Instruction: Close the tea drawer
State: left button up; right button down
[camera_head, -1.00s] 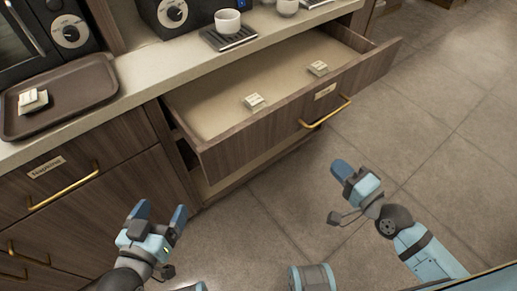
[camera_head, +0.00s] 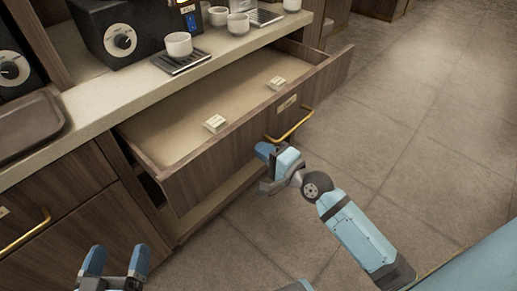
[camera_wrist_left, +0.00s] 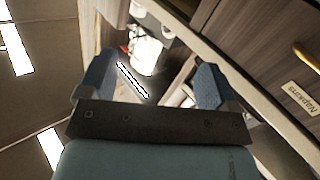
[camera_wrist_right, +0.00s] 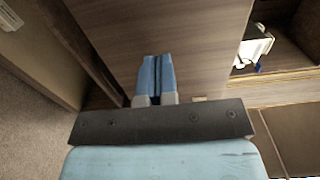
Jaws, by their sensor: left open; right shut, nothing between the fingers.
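The tea drawer (camera_head: 205,176) stands pulled out of the counter in the head view, with a wood front, a gold bar handle (camera_head: 292,127) and a small label too small to read. Two small pale packets (camera_head: 215,123) (camera_head: 277,83) lie inside it. My right gripper (camera_head: 262,150) is shut and empty, in front of the drawer front just left of and below the handle. In the right wrist view its fingers (camera_wrist_right: 157,62) point at a wood panel; I cannot tell whether they touch it. My left gripper (camera_head: 115,258) is open and empty at the lower left, away from the drawer.
The countertop (camera_head: 105,105) above holds a brown tray (camera_head: 28,128), cups (camera_head: 179,44) and a black machine (camera_head: 120,35). A closed drawer with a gold handle (camera_head: 25,232) is at left; its label (camera_wrist_left: 298,98) reads Napkins. The floor (camera_head: 400,150) at right is clear.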

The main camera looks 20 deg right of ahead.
aim_at(222, 124)
jog(key=shift+x, duration=0.75)
pick_arm(q)
jog(key=shift+d+r, duration=0.1)
jog(key=shift+r, duration=0.5)
pick_arm(e)
jog(key=shift+w, duration=0.1)
jog(key=shift+w+a, duration=0.1)
jog(key=shift+w+a+r, duration=0.1)
jog(key=shift+w, duration=0.2)
pick_arm(q)
notch_tip(222, 124, down, 5)
jog(key=a+g+y+p, duration=0.2)
pick_arm(e)
jog(key=x, duration=1.3)
jog(key=b+x, duration=0.1)
jog(key=x, duration=0.6)
jog(key=shift+w, duration=0.35)
jog(key=shift+w+a, duration=0.25)
jog(key=shift+w, duration=0.3)
pick_arm(q)
jog(key=shift+t+h, duration=0.9)
jog(key=r, duration=0.1)
jog(key=d+r, duration=0.2)
jog(key=shift+s+r, duration=0.15)
jog(key=shift+r, duration=0.25)
pick_arm(e)
jog(key=shift+r, duration=0.2)
